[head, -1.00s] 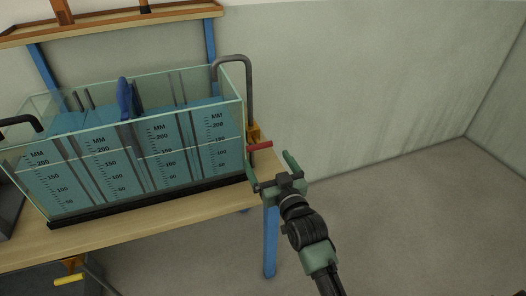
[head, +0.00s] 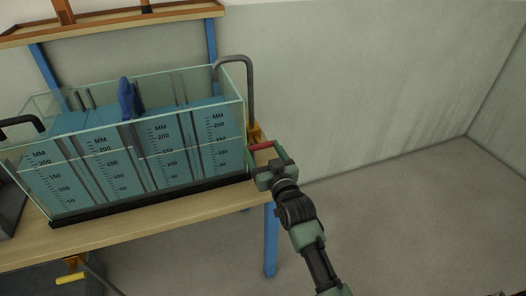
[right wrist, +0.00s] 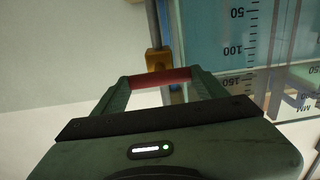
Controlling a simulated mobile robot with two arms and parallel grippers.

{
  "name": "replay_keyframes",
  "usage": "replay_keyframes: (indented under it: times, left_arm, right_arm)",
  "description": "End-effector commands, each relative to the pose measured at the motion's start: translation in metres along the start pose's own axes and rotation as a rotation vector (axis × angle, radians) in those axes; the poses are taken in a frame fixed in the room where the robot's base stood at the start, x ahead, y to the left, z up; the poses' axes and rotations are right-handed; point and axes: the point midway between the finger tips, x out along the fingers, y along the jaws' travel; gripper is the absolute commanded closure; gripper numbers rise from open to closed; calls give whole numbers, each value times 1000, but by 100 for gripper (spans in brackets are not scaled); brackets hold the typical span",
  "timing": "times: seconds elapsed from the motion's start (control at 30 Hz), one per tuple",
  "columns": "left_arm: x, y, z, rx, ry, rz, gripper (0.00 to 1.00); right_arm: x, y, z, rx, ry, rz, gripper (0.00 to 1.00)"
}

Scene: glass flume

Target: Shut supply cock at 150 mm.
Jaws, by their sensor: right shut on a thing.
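The supply cock has a brass body (head: 255,133) and a red lever (head: 262,147) at the right end of the glass flume (head: 150,190). A grey bent pipe (head: 250,90) rises from the cock and hooks over the rim. My right gripper (head: 264,149) is shut on the red lever. In the right wrist view the lever (right wrist: 160,78) lies crosswise between both fingers, below the brass body (right wrist: 159,60). Blue water (head: 95,175) stands behind the millimetre scales (head: 163,150); the exact level is hard to read. My left gripper is out of view.
The flume stands on a wooden bench (head: 150,222) with blue legs (head: 270,240). A blue wheel-like part (head: 127,98) sits in the flume. A yellow handle (head: 69,279) shows below the bench. Floor to the right is clear.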

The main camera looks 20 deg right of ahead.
Motion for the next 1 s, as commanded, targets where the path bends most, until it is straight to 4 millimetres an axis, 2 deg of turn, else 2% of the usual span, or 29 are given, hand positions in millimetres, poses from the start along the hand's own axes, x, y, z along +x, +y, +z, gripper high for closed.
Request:
replay_keyframes:
  times: [0.13, 0.3, 0.57, 0.6, 0.67, 1.0]
  left_arm:
    - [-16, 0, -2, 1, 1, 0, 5]
    - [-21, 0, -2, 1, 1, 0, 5]
    - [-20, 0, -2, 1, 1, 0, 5]
    - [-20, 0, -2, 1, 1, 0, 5]
    - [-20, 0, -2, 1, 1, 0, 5]
    - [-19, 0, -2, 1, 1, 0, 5]
  right_arm:
    - [0, 0, -4, -168, -3, 0, 68]
    - [0, 0, -1, -330, -2, -1, 68]
    - [0, 0, 0, -339, 0, 0, 68]
    - [0, 0, 0, -338, 0, 0, 19]
    - [0, 0, 0, -338, 0, 0, 5]
    - [-2, 0, 1, -337, -1, 0, 5]
